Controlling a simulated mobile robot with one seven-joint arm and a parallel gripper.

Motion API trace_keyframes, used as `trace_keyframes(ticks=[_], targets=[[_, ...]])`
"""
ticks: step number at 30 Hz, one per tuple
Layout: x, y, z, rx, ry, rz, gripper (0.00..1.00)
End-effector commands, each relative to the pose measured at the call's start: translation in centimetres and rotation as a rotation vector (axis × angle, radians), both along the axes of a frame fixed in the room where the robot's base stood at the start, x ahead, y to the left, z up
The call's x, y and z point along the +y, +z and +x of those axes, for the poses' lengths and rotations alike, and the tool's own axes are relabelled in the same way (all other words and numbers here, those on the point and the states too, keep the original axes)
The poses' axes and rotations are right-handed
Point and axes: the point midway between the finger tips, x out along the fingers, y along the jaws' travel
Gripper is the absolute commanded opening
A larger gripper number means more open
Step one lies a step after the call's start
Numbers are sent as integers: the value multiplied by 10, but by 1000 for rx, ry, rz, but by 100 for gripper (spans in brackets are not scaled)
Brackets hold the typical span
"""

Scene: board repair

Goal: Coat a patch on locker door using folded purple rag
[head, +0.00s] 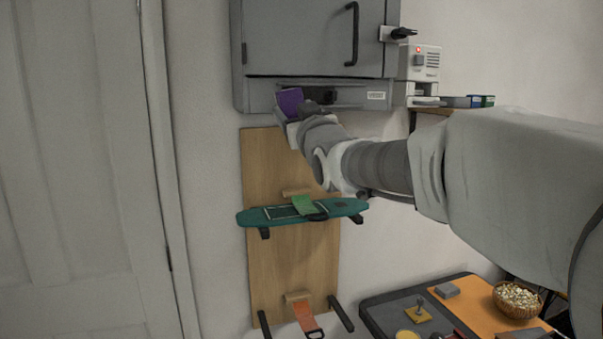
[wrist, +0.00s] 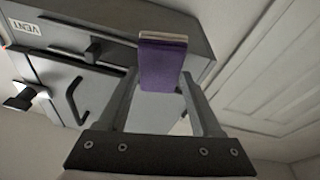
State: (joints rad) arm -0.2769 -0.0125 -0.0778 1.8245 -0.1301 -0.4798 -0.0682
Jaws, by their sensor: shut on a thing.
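The folded purple rag (head: 290,101) is held at the end of my arm, just in front of the lower front strip of the grey locker (head: 258,94). In the wrist view the rag (wrist: 162,62) stands between the two fingers of my gripper (wrist: 163,85), which is shut on it. The grey locker door (head: 300,35) is above the rag and looks closed, with a dark vertical handle (head: 353,34). The door (wrist: 60,78) also shows in the wrist view. I cannot tell whether the rag touches the locker. No separate patch is visible on the door.
A wooden board (head: 265,170) on the wall below bears a teal skateboard deck (head: 345,208) on pegs. A table (head: 378,307) with an orange mat (head: 478,307) and a bowl (head: 517,300) stands at lower right. A white panelled door (head: 80,170) is at left.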

Motion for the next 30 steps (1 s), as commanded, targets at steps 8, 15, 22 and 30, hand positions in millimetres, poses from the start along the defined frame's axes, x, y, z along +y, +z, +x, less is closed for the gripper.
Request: trace_keyframes(ticks=[8, 15, 22, 30], targets=[[16, 117, -45, -119, 68, 27, 22], [20, 160, -67, -156, 93, 38, 22], [24, 165, -59, -156, 95, 39, 22], [31, 165, -31, -156, 95, 39, 22]])
